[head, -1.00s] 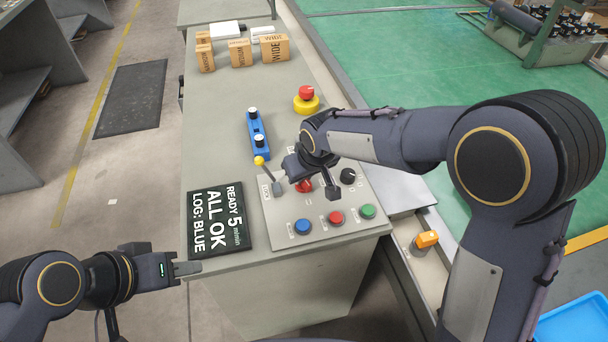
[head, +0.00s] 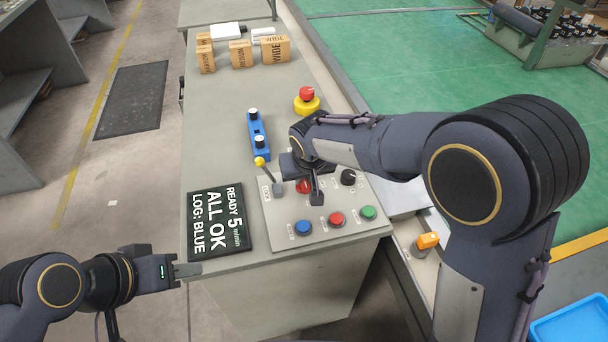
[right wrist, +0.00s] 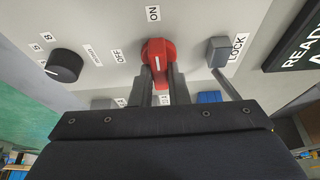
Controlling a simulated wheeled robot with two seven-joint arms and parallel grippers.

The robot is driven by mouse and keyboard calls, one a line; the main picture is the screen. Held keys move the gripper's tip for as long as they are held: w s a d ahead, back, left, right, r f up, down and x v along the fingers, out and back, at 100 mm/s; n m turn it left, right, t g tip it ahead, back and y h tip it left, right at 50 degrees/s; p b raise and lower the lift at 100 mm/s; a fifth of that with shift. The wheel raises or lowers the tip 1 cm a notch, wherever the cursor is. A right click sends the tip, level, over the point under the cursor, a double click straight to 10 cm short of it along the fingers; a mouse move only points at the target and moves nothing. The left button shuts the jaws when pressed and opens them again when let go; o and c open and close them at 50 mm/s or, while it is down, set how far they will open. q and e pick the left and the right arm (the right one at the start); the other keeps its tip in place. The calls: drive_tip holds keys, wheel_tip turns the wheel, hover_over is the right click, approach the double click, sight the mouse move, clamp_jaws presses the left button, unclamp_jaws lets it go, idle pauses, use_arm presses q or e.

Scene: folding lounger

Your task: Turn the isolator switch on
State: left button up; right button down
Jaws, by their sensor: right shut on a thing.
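The red isolator switch (right wrist: 157,55) is a rotary knob on the grey control panel (head: 270,232). Its white mark lies nearly in line with the ON label (right wrist: 153,13); the OFF label (right wrist: 117,56) is to one side. In the head view the red knob (head: 303,187) is partly hidden by my right gripper (head: 308,184). In the right wrist view my right gripper (right wrist: 162,77) has one finger on each side of the knob and is shut on it. My left gripper (head: 188,270) is off the bench's left edge, empty; its finger gap cannot be made out.
A yellow-tipped lever (head: 260,162) on a grey LOCK block stands just left of the knob. A black dial (head: 348,177) is to the right. Blue (head: 303,227), red (head: 336,220) and green (head: 368,212) buttons line the front. A display (head: 218,220) reads "READY".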

drive_tip(key=c, duration=1.4)
unclamp_jaws()
drive_tip(key=shift+r, duration=0.1)
drive_tip(key=v, duration=0.7)
drive_tip(key=shift+r, duration=0.25)
drive_tip(key=shift+s, duration=0.15)
